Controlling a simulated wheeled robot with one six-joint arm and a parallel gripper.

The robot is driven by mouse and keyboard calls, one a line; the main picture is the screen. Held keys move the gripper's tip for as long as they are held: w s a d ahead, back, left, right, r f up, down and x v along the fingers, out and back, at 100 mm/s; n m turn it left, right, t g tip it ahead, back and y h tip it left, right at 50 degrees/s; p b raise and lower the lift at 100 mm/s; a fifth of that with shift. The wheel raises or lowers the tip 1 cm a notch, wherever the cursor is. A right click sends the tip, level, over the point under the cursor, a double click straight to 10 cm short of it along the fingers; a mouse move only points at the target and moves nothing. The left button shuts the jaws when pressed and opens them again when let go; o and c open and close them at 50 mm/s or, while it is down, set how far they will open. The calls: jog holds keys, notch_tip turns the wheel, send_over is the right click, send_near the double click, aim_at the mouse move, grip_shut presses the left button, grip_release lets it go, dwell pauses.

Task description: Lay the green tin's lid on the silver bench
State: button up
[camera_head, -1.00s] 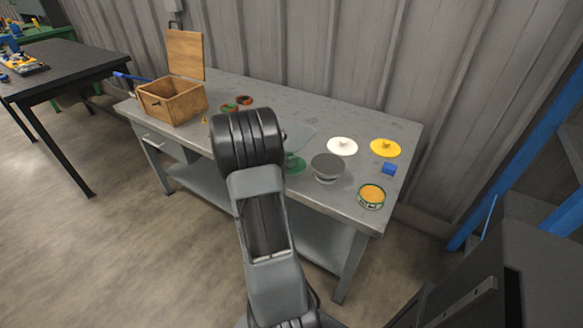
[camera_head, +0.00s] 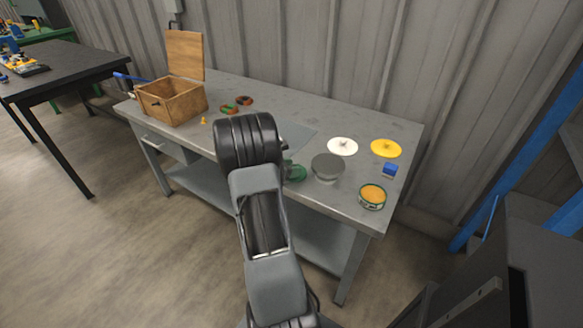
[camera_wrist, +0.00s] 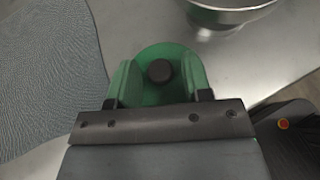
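The green lid (camera_wrist: 160,58), a round disc with a dark knob (camera_wrist: 160,70), lies on the silver bench (camera_head: 345,208). It also shows in the head view (camera_head: 298,173), partly hidden by my arm. My gripper (camera_wrist: 160,85) is open over the lid, with one green finger on each side of the knob and gaps between. The green tin (camera_head: 372,198), open with orange contents, stands near the bench's right front corner.
A grey round tin (camera_head: 327,167) stands close right of the lid. A white lid (camera_head: 342,147), a yellow lid (camera_head: 386,148) and a blue block (camera_head: 390,170) lie further right. A blue-grey mat (camera_wrist: 45,70) is left of the lid; an open wooden box (camera_head: 172,103) stands far left.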

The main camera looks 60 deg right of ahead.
jog(key=shift+o, duration=0.5)
jog(key=shift+w+a+r, duration=0.1)
jog(key=shift+a+r, duration=0.05)
jog(key=shift+r, duration=0.2)
jog(key=p+v, duration=0.2)
jog(key=v, duration=1)
jog(key=s+a+r+m+t+y, duration=0.1)
jog(key=a+m+y, duration=0.3)
jog(key=a, duration=0.6)
jog(key=s+a+r+m+t+y, duration=0.2)
jog(key=a+m+t+y, duration=0.2)
jog(key=a, duration=0.7)
jog(key=s+a+r+m+t+y, duration=0.2)
jog(key=a+m+t+y, duration=0.1)
jog(key=a, duration=0.8)
jog(key=m+y, duration=0.1)
jog(key=m, duration=0.1)
jog(key=shift+m, duration=0.3)
jog(key=shift+r, duration=0.15)
